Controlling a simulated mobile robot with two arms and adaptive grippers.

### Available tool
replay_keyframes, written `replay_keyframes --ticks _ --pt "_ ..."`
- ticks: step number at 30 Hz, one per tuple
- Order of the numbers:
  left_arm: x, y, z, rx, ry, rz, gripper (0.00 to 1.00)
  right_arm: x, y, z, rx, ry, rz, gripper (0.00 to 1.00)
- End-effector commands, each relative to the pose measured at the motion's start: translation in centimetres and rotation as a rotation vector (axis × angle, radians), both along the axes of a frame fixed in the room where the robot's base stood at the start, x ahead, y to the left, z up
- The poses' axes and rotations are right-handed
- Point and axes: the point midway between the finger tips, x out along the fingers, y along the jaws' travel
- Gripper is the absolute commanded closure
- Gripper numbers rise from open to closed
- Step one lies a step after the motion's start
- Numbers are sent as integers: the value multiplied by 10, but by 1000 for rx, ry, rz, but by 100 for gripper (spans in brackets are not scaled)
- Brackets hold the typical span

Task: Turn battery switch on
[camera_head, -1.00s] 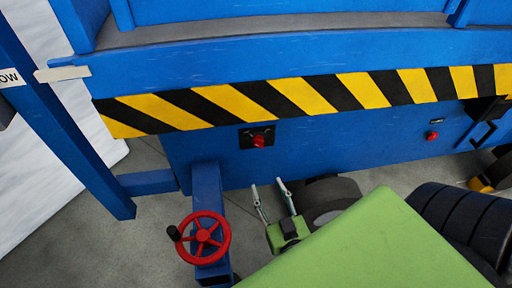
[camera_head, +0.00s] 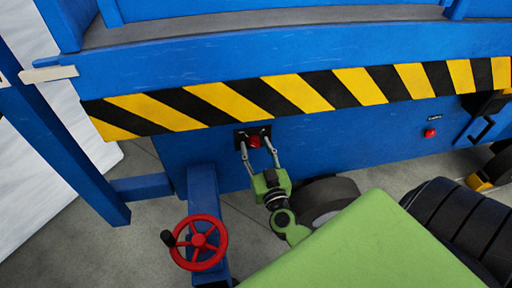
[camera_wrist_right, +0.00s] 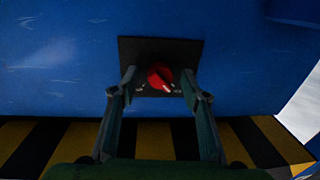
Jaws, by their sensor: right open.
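The battery switch (camera_head: 255,141) is a red knob on a black square plate, set in the blue panel below the striped band. It also shows in the right wrist view (camera_wrist_right: 160,76), with a pale mark on its lower right part. My right gripper (camera_head: 258,145) is open, with its two fingertips on either side of the red knob. In the right wrist view the fingertips (camera_wrist_right: 157,80) stand left and right of the knob, with gaps showing. I cannot tell how far they are from the plate in depth. My left gripper is not in view.
A red handwheel (camera_head: 200,243) with a black handle stands at the lower left on a blue post. A second red button (camera_head: 430,133) sits on the panel at the right. The yellow and black striped edge (camera_head: 290,95) overhangs above the switch. Dark wheels (camera_head: 325,198) stand below.

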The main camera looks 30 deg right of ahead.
Motion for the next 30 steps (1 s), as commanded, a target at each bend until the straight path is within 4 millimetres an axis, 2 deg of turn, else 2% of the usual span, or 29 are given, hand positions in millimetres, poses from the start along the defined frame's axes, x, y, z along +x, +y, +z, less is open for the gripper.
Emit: replay_keyframes --ticks 11,15,16,30 --pt "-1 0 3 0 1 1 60 6 -2 0 -1 0 1 58" --pt "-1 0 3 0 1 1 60 6 -2 0 -1 0 0 94" --pt "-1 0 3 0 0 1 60 5 -2 0 -1 0 0 96" --pt "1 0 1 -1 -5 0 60 5 -2 0 76 -31 1 96"
